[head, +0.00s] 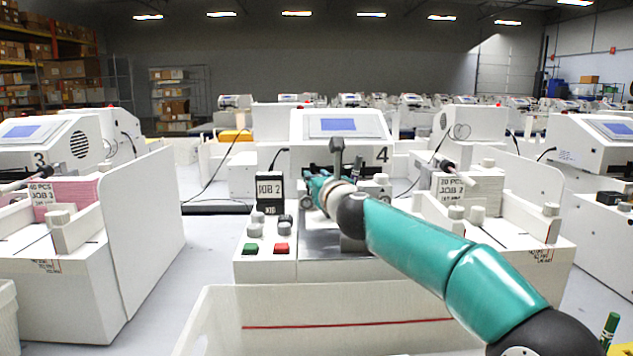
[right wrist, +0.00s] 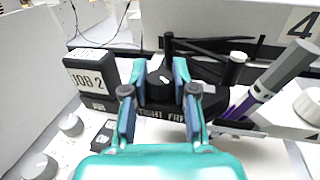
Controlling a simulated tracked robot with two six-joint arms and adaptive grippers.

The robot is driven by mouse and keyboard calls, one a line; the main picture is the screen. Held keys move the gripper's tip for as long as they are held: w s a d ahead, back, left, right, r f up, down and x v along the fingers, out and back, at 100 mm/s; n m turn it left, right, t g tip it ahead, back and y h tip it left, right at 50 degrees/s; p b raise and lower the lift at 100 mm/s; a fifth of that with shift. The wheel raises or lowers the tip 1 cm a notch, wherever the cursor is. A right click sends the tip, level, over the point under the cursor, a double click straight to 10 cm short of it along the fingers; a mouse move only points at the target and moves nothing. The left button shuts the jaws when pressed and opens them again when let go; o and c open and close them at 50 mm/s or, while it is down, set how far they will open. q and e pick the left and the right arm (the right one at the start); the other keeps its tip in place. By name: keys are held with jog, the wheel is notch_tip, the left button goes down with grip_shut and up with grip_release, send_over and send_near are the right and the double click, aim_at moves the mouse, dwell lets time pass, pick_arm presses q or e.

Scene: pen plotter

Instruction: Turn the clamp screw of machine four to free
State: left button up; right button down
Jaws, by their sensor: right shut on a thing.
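Machine four (head: 340,125), marked with a black 4, stands in the middle of the head view. Its clamp screw, a black knob (right wrist: 160,87) with a small light mark on top, shows in the right wrist view. A black label reading TIGHT and FREE, partly covered, lies in front of the knob. My right gripper (head: 318,187) reaches over the machine's front, and in the right wrist view its two fingers (right wrist: 160,78) are shut on the knob from both sides. In the head view my arm and gripper hide the knob. My left gripper is not in view.
A grey and purple pen (right wrist: 268,88) stands tilted right of the gripper. A JOB 2 display (head: 270,190), grey knobs, a green button (head: 250,248) and a red button (head: 281,248) are at left. A white bin (head: 215,320) is in front. Machine three (head: 60,145) stands left.

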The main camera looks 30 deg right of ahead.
jog(key=shift+r, duration=0.1)
jog(key=c, duration=0.9)
grip_release()
jog(key=v, duration=1.2)
